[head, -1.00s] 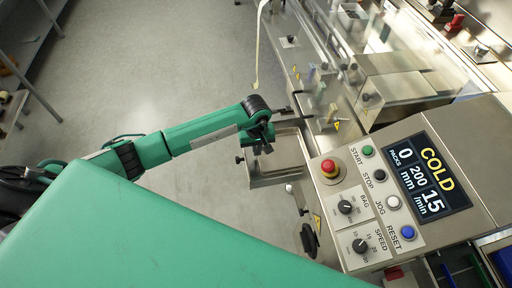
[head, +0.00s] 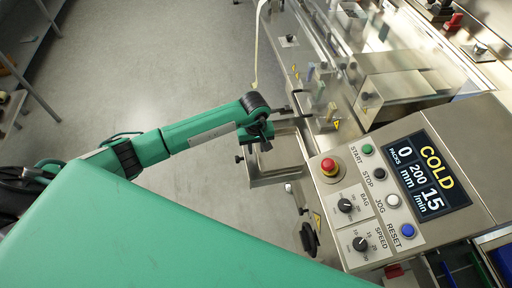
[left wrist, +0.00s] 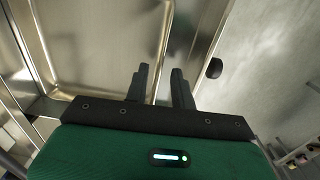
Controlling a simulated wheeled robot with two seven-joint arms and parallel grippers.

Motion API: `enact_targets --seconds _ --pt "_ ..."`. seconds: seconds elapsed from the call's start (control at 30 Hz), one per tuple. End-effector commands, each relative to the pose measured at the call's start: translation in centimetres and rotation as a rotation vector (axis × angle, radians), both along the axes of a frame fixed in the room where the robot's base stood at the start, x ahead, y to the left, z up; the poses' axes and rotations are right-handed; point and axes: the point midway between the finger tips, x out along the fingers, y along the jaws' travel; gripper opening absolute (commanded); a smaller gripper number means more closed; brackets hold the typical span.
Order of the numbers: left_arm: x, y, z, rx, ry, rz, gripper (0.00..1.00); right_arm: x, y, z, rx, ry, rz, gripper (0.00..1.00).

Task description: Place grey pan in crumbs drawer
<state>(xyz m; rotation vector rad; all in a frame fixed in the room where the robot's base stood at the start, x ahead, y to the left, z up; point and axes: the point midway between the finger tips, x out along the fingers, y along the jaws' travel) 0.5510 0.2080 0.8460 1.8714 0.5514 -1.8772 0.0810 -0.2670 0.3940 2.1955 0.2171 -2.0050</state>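The grey pan (head: 287,157) is a shallow metal tray at the machine's side, below my left gripper (head: 262,145). It also fills the upper left of the left wrist view (left wrist: 100,40). It appears to lie within the pulled-out crumbs drawer (head: 268,182), whose front carries a black knob (head: 239,159). In the left wrist view, my left gripper's (left wrist: 161,72) two dark fingers stand apart, one on each side of the pan's rim, with a gap visible between them. Contact with the rim is not clear. My right gripper is not in view.
The control panel (head: 385,190) with a red stop button (head: 329,168) stands right of the drawer. A clear guard and metal housing (head: 400,80) lie beyond. A pale strip (head: 258,50) hangs above the gripper. The floor (head: 150,70) to the left is free.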

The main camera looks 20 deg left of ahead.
Motion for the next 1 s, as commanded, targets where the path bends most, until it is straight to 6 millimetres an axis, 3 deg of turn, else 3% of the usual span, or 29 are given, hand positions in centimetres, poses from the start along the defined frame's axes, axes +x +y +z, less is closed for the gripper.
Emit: enact_targets --seconds 0.3,0.5,0.7,1.0 --pt "0.2 0.2 6.8 0.001 -0.008 -0.002 0.25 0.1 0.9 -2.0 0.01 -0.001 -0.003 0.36" --pt "0.1 0.3 10.0 0.0 -0.006 0.0 0.25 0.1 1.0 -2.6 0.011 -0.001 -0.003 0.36" --pt "0.0 0.3 11.1 0.001 -0.003 -0.001 0.25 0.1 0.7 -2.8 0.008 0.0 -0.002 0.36" --pt "0.0 0.3 11.2 0.001 -0.002 -0.001 0.25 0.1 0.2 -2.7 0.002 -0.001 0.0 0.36"
